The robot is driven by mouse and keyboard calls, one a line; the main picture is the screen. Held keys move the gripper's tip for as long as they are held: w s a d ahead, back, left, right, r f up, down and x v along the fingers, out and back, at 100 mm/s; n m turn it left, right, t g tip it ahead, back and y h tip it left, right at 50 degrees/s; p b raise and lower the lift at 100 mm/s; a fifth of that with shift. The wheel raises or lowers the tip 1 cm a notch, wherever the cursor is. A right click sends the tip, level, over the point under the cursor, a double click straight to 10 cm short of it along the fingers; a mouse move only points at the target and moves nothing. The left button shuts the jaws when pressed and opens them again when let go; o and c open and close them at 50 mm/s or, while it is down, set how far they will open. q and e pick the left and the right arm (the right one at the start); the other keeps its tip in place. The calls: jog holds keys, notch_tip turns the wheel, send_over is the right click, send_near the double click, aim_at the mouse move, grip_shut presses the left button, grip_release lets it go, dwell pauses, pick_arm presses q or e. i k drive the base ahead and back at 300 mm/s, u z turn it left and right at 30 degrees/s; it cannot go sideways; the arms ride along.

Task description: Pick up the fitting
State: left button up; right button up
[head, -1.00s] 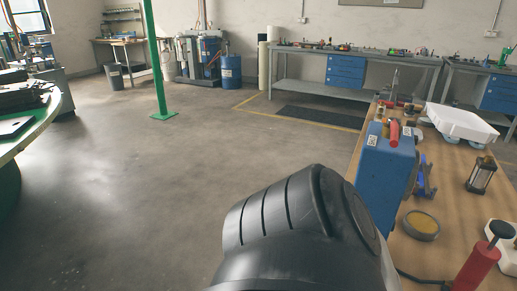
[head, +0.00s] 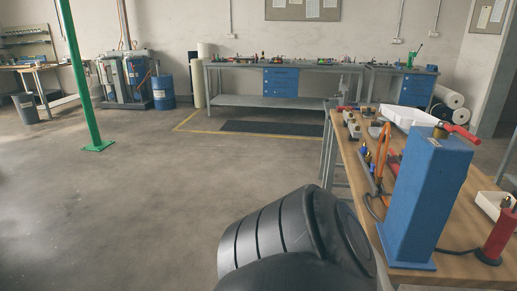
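I cannot clearly make out the fitting. Small metal and brass-coloured parts (head: 367,158) lie on the wooden worktable (head: 453,222) at the right, too small to tell apart. A tall blue press-like block (head: 428,195) with a red handle (head: 460,133) stands on the near part of that table and hides some of its top. Neither gripper is in view. Only a black rounded part of my own body shows at the bottom centre.
A red bottle-like tool (head: 497,240) stands at the table's right, with a black cable beside it. A white tray (head: 408,117) lies at the far end. A green post (head: 80,85) stands at the left. The floor (head: 150,200) left of the table is open.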

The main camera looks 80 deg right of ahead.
aim_at(367, 158)
jog(key=z, duration=2.45)
jog(key=i, duration=3.6)
jog(key=z, duration=4.05)
